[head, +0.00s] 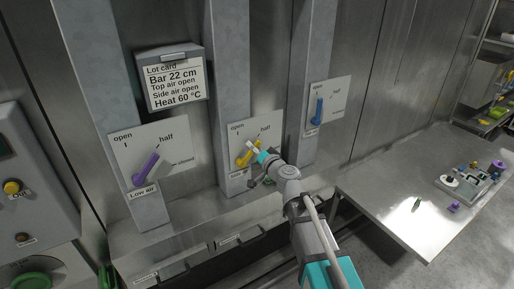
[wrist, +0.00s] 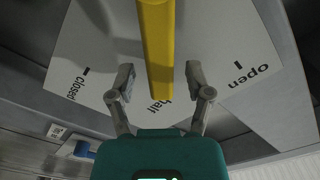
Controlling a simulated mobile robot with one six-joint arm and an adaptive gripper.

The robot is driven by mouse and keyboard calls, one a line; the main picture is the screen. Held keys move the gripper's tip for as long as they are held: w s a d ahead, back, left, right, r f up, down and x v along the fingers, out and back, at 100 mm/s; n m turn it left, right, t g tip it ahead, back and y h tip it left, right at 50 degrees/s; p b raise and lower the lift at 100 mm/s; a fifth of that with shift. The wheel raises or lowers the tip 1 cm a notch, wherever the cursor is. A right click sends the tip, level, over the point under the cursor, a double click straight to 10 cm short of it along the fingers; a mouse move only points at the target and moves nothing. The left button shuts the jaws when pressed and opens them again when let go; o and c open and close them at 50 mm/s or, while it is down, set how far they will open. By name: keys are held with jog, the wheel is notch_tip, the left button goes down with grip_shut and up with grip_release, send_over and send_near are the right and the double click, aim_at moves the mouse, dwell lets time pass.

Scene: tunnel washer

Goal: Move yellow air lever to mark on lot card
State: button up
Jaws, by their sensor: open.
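The yellow lever (head: 243,161) sits on a white plate in the middle, tilted up and right toward the "half" mark. The wrist view also shows the yellow lever (wrist: 157,45), in line with "half", with "open" and "closed" to either side. My gripper (head: 254,148) is open at the lever. In the wrist view its two fingers (wrist: 159,82) stand either side of the lever, with gaps visible. The lot card (head: 175,84) reads Bar 22 cm, Top air open, Side air open, Heat 60 °C.
A purple lever (head: 146,169) labelled "Low air" is on the left plate, tilted toward "half". A blue lever (head: 318,110) stands nearly upright on the right plate. A metal table (head: 395,205) with small items is at right.

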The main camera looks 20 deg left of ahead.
grip_shut()
dwell(0.4)
